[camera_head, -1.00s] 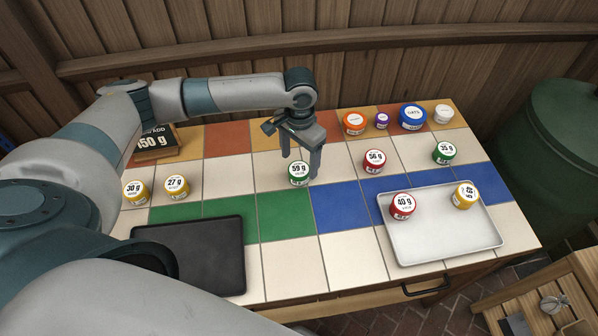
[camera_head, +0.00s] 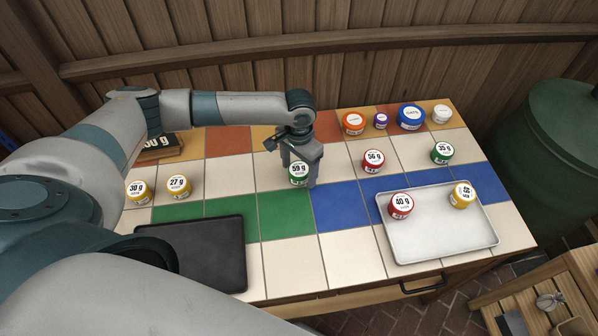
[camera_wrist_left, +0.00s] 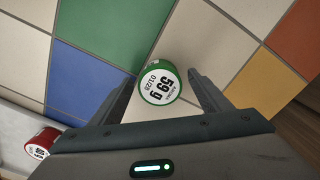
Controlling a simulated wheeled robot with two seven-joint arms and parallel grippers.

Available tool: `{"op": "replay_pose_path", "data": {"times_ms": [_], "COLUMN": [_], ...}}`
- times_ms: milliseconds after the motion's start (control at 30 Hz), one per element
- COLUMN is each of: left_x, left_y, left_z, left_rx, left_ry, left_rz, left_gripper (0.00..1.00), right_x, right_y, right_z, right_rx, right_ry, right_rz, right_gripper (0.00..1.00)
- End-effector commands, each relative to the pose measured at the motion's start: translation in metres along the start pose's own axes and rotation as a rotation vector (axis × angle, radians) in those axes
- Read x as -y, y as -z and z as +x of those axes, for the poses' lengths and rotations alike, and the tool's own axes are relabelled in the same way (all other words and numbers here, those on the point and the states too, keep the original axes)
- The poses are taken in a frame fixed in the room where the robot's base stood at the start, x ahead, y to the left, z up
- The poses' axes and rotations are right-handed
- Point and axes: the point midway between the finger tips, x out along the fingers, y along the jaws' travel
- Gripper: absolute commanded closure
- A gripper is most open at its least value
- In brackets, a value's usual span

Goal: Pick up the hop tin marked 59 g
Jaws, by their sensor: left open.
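The hop tin marked 59 g (camera_head: 298,173) is green with a white lid and stands upright on the tiled table. It also shows in the left wrist view (camera_wrist_left: 159,83), between the two fingers. My left gripper (camera_head: 300,178) is lowered over the tin, open, with one finger on each side of it. In the left wrist view the fingers of my left gripper (camera_wrist_left: 165,90) stand apart, with gaps to the tin. My right gripper does not show.
A red 56 g tin (camera_head: 373,161) and a green 35 g tin (camera_head: 442,153) stand to the right. A white tray (camera_head: 440,238) holds a red and a yellow tin. A black tray (camera_head: 195,255) lies front left.

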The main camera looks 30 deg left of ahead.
Motion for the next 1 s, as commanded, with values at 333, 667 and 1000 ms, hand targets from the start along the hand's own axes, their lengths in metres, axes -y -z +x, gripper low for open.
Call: {"op": "replay_pose_path", "data": {"times_ms": [333, 667, 1000], "left_x": [-0.0001, 0.0000, 0.0002], "left_y": [-0.0001, 0.0001, 0.0009], "left_z": [-0.0002, -0.0005, -0.0096], "left_rx": [0.000, 0.000, -0.002], "left_ry": [0.000, 0.000, 0.000], "left_rz": [0.000, 0.000, -0.001], "left_gripper": [0.34, 0.75, 0.75], "right_x": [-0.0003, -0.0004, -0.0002], "right_y": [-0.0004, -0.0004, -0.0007], "right_z": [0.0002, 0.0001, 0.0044], "right_rx": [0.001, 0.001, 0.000], "right_ry": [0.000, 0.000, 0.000], "right_rz": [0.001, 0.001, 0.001], "right_gripper": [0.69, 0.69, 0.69]}}
